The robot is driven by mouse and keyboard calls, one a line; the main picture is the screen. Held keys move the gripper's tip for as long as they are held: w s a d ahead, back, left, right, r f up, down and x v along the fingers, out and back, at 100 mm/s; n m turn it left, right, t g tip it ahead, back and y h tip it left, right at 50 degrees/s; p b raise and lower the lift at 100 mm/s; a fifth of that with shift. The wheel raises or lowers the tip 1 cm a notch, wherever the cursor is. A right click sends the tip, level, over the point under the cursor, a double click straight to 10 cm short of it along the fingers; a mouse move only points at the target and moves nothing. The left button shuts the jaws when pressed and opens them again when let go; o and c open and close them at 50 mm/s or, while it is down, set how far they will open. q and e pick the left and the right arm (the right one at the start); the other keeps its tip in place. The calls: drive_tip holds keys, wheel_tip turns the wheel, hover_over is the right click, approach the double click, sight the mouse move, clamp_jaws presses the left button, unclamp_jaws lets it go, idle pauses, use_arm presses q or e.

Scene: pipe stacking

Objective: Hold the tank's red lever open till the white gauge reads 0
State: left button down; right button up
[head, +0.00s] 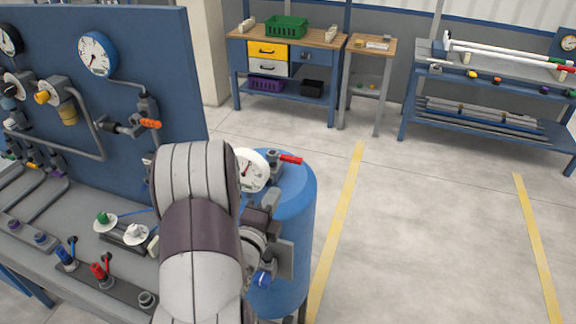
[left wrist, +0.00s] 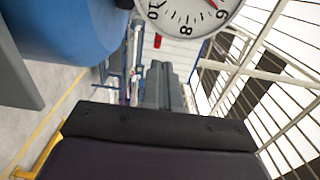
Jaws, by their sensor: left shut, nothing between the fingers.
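The blue tank (head: 292,245) stands on the floor just right of the panel bench. Its white gauge (head: 250,170) and red lever (head: 290,159) are at its top, the lever pointing right. My left arm covers part of the tank and gauge. My left gripper (head: 271,198) is shut and empty in front of the tank, below the lever; I see no clear contact. In the left wrist view the gauge (left wrist: 188,16) is cut off by the top edge; a bit of red needle shows near the 6. The tank (left wrist: 65,30) is at upper left, the gripper (left wrist: 165,82) in the middle.
A blue panel (head: 150,60) with gauges and valves stands over the bench at left. A workbench (head: 290,37) with a green crate and a pipe rack (head: 490,62) stand at the back. The floor (head: 430,220) with yellow lines is clear at right.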

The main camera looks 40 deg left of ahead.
sight(292, 161)
use_arm(q)
drive_tip(key=p+x, duration=0.3)
drive_tip(key=x, duration=0.7)
drive_tip(key=shift+s+r+p, duration=0.1)
drive_tip(key=shift+p, duration=0.2)
drive_tip(key=shift+w+a, duration=0.2)
drive_tip(key=shift+w, duration=0.25)
